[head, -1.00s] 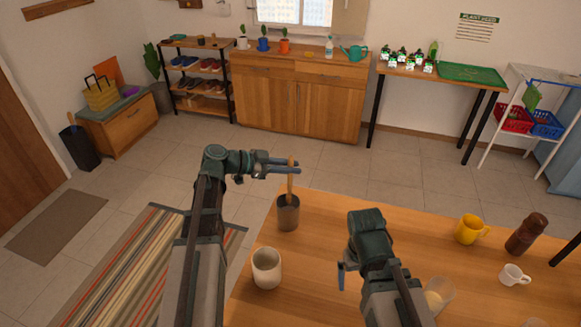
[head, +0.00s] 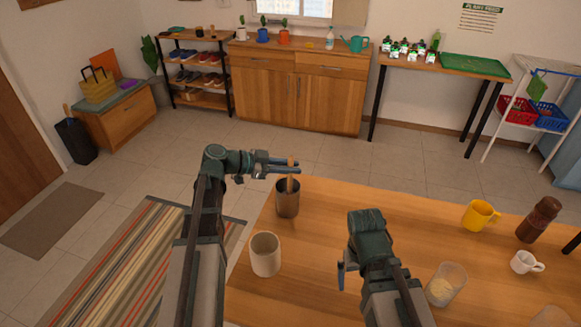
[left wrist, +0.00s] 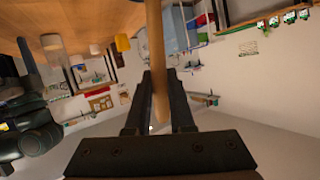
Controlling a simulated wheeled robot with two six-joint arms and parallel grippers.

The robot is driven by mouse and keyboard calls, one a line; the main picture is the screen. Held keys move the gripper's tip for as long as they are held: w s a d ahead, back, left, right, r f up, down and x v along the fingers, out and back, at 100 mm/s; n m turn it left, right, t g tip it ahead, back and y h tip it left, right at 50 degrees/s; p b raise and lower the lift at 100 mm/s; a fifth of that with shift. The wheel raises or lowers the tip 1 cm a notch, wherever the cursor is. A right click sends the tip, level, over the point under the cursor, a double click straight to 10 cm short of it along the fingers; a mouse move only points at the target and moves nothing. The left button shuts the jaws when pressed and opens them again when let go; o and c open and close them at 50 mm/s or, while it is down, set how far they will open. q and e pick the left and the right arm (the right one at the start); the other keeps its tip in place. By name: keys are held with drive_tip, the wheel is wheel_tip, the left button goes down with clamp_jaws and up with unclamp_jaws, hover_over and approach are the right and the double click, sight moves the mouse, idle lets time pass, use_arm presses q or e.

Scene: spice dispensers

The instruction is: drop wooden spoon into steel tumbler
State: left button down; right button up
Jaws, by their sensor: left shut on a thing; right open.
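The wooden spoon (head: 290,181) stands nearly upright at the far left of the table, its lower part inside the dark grey steel tumbler (head: 288,203). My left gripper (head: 291,166) is shut on the spoon near its upper end, just above the tumbler's rim. In the left wrist view the spoon's handle (left wrist: 157,60) runs between the two fingers (left wrist: 159,105). The spoon's lower end is hidden inside the tumbler. My right gripper (head: 343,270) is open and empty over the table, right of the tumbler; its fingers are partly hidden by its arm.
A cream cup (head: 265,254) stands in front of the tumbler. A yellow mug (head: 480,215), a brown pepper mill (head: 538,219), a white mug (head: 526,262) and a glass with pale contents (head: 446,284) stand at the right. The table's middle (head: 420,225) is clear.

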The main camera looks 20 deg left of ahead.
use_arm(q)
drive_tip(key=shift+f, duration=0.45)
use_arm(e)
drive_tip(key=shift+f, duration=0.45)
use_arm(q)
drive_tip(key=c, duration=0.7)
unclamp_jaws()
drive_tip(key=p+v, duration=0.4)
drive_tip(key=v, duration=1)
use_arm(e)
wheel_tip(320, 180, up, 5)
drive_tip(key=shift+f, duration=0.15)
use_arm(q)
drive_tip(key=shift+w+r, duration=0.1)
